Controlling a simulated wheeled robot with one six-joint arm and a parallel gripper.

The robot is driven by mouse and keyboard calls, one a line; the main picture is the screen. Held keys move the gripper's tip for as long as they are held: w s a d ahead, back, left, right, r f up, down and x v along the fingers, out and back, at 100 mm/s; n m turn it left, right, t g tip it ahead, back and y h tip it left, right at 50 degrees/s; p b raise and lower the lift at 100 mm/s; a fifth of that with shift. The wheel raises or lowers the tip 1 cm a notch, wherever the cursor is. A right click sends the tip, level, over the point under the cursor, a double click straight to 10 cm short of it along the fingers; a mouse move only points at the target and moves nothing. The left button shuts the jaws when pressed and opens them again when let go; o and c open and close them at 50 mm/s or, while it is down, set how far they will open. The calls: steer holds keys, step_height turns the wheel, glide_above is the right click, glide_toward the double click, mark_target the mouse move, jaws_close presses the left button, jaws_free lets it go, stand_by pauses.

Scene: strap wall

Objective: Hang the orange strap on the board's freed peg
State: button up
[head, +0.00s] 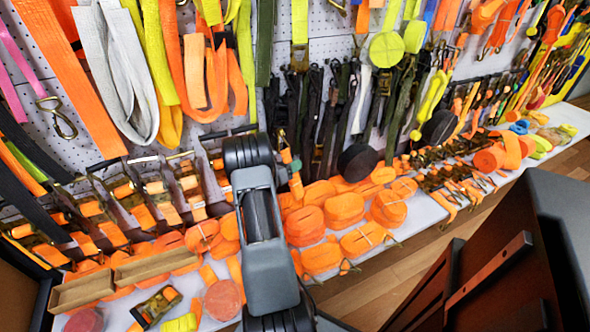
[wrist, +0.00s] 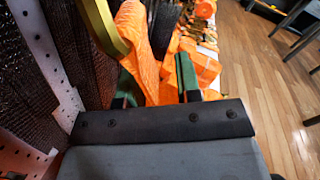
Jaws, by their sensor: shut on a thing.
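My gripper (wrist: 157,78) shows in the wrist view as two green fingers, with an orange strap (wrist: 138,38) between them. The gripper is shut on this strap, which rises up and left past the fingertips, beside a yellow-olive band. In the head view, my arm reaches toward the wall, and a narrow orange piece, seemingly the held strap (head: 294,182), shows just right of its wrist. The arm hides much of the fingers there. The white perforated board (head: 335,22) carries many hanging straps. I cannot tell which peg is the freed one.
Dark straps (head: 320,115) hang close right of my wrist. A white shelf (head: 425,215) below holds several orange strap rolls (head: 343,209) and ratchets. A cardboard tray (head: 150,268) stands at lower left. Dark furniture (head: 500,265) is at right, with open wood floor (wrist: 260,75) beyond the shelf.

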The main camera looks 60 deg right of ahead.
steer(key=shift+w+d+f+b, duration=0.65)
steer(key=shift+w+b, duration=0.1)
steer(key=shift+w, duration=0.1)
steer(key=shift+f, duration=0.1)
stand_by(0.4)
steer(key=o, duration=1.1)
